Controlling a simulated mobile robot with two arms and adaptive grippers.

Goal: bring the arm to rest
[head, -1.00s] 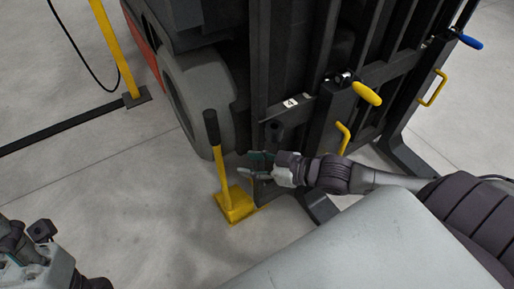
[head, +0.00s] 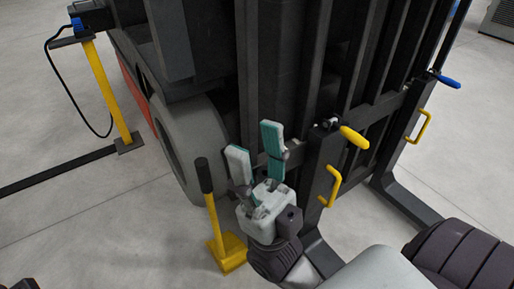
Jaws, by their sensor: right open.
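My right gripper (head: 254,148) is in the middle of the head view, with its two grey and teal fingers pointing up and spread apart. Nothing shows between them. It is in front of the dark forklift mast (head: 290,60), and I cannot tell how far apart they are. My right forearm comes in from the lower right. Of my left arm, only a dark sliver shows at the bottom left edge; its fingers are out of view. No copper tube shows.
A yellow chock with a black-gripped handle (head: 205,177) stands just left of my right gripper, by the forklift's wheel (head: 190,140). Yellow handles (head: 331,187) and a fork (head: 405,200) are at right. A yellow post (head: 107,95) stands left. Floor at lower left is clear.

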